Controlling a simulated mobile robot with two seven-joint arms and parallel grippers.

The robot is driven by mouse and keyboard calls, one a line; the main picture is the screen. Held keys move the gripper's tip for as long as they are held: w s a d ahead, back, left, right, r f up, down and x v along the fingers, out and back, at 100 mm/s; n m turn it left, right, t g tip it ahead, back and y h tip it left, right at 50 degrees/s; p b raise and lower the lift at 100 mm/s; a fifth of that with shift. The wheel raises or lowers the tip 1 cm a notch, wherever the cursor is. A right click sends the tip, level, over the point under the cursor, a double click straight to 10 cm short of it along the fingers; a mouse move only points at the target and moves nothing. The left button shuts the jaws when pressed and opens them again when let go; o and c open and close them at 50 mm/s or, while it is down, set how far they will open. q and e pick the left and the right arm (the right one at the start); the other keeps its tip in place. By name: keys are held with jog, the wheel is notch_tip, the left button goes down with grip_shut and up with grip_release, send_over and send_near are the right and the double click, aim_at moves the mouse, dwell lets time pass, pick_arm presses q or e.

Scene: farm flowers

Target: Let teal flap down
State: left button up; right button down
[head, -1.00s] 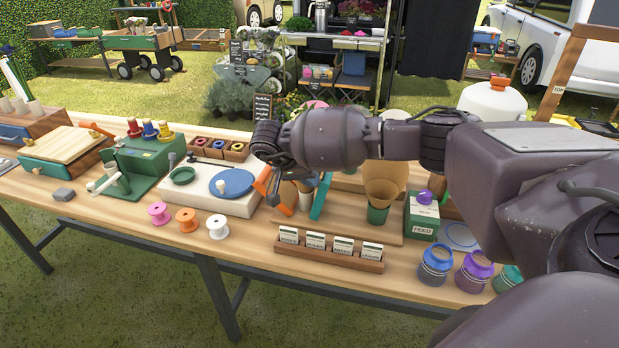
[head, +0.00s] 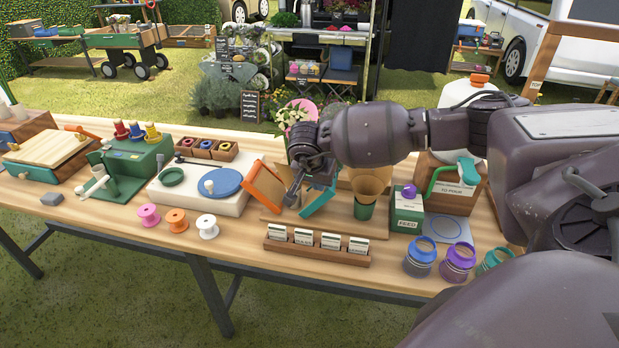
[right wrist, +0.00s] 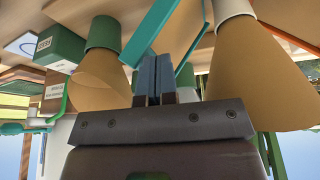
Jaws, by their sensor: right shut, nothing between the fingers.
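The teal flap (head: 319,201) stands tilted on the wooden board in the middle of the table, its upper edge leaning right in the head view. An orange flap (head: 262,187) leans to its left. My right gripper (head: 291,203) is between the two flaps, shut and empty, pointing down. In the right wrist view its fingers (right wrist: 155,60) are together, close to a teal bar (right wrist: 153,30) of the flap; I cannot tell whether they touch. The arm hides part of the flap in the head view. My left gripper is not in view.
A paper cone in a green pot (head: 364,208) stands right of the teal flap, by a green feed box (head: 406,210). A packet rack (head: 317,254) lies in front. A white base with a blue disc (head: 228,181) is left. Jars (head: 420,256) stand front right.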

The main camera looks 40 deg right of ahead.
aim_at(330, 189)
jog(key=shift+s+d+f+t+y, duration=0.3)
jog(key=shift+s+d+f+t, duration=0.1)
jog(key=shift+s+d, duration=0.15)
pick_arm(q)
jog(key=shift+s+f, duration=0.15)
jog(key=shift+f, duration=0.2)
pick_arm(e)
jog(key=shift+s+d+f, duration=0.25)
jog(key=shift+s+f, duration=0.05)
jog(key=shift+s, duration=0.15)
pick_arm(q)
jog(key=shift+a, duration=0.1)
pick_arm(e)
jog(key=shift+f, duration=0.15)
jog(key=w+a+r, duration=0.2)
jog(key=r, duration=0.1)
jog(key=shift+w, duration=0.3)
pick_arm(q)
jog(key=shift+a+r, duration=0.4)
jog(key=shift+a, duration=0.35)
pick_arm(e)
jog(key=v, duration=0.9)
jog(key=shift+s+r, duration=0.3)
jog(key=shift+r, duration=0.05)
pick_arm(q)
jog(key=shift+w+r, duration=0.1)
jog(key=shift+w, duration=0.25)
